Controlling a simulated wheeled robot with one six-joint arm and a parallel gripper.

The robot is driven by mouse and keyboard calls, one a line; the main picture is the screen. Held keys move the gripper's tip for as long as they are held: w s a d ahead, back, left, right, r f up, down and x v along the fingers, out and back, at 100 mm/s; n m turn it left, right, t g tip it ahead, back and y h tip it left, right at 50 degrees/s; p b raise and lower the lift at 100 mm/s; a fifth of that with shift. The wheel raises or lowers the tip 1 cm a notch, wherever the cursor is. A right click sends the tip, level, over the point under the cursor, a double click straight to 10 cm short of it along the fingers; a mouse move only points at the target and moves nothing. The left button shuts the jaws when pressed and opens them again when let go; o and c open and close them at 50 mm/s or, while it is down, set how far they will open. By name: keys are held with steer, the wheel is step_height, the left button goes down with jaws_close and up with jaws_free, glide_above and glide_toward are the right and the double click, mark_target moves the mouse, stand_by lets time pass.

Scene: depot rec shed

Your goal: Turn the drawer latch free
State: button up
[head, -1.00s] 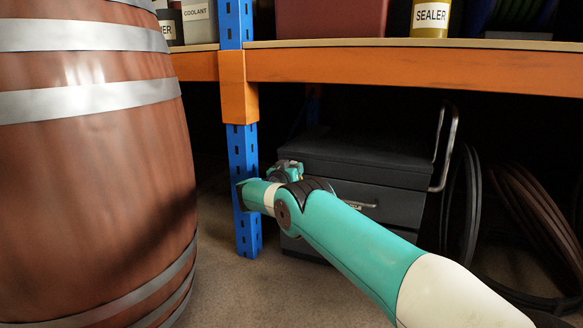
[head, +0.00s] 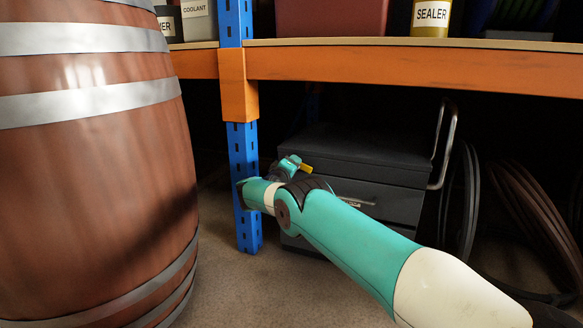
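The dark grey drawer chest (head: 385,167) stands on the floor under the shelf, with a pale drawer handle (head: 360,201) partly showing on its front. My arm reaches across it from the lower right. My gripper (head: 297,163) is at the chest's upper left front, mostly hidden behind my wrist. A small yellow piece (head: 306,168) shows at its tip. I cannot tell whether this is the latch or part of my gripper, and no other latch is visible. The finger opening is hidden.
A wooden barrel (head: 95,170) with metal bands stands close on the left. A blue upright (head: 242,180) is just left of my wrist. The orange shelf beam (head: 420,70) runs above. Coiled hoses (head: 520,215) lie right of the chest.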

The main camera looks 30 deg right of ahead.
steer(key=shift+n, duration=1.9)
steer(key=shift+f, duration=0.1)
steer(key=o, duration=0.9)
steer(key=shift+a, duration=0.1)
steer(key=shift+p+v, duration=4.75)
steer(key=shift+v, duration=3.95)
